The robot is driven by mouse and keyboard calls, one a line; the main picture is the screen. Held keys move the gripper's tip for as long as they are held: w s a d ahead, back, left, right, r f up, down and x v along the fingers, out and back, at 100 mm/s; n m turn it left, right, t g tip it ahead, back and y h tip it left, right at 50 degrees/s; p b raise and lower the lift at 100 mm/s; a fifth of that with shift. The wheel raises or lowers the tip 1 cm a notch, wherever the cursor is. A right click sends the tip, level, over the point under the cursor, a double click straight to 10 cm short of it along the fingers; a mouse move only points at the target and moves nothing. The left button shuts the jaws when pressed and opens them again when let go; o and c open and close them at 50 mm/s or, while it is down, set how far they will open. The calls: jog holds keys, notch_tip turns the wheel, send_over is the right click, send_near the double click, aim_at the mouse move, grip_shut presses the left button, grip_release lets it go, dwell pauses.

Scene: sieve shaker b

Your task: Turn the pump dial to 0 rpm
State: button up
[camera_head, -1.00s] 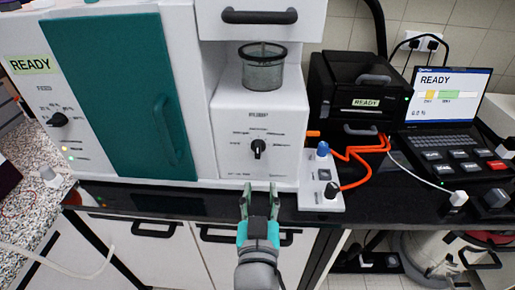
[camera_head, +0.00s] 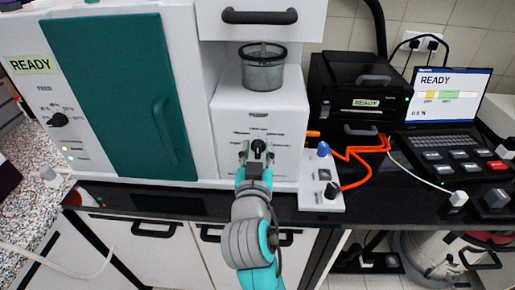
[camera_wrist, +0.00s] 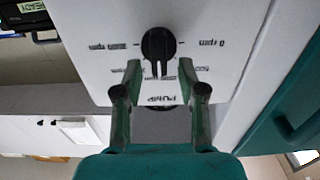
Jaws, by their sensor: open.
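The pump dial (camera_head: 258,147) is a black round knob on the front of the white unit under the clear sieve cup. In the wrist view the dial (camera_wrist: 158,44) appears upside down, with a "0 rpm" label to its right and another rpm label to its left. Its pointer faces the "PUMP" lettering, between these side labels. My gripper (camera_head: 258,152) is open and empty at the dial. In the wrist view my gripper's tips (camera_wrist: 160,70) lie either side of the pointer end; I cannot tell whether they touch it.
A teal door (camera_head: 120,95) with a handle is left of the dial. A small white control box (camera_head: 320,185) with a blue knob and orange cable stands to the right. A black printer-like box (camera_head: 360,85) and laptop (camera_head: 447,100) are farther right. The mesh cup (camera_head: 263,70) sits above.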

jog(key=shift+w, duration=0.35)
grip_shut()
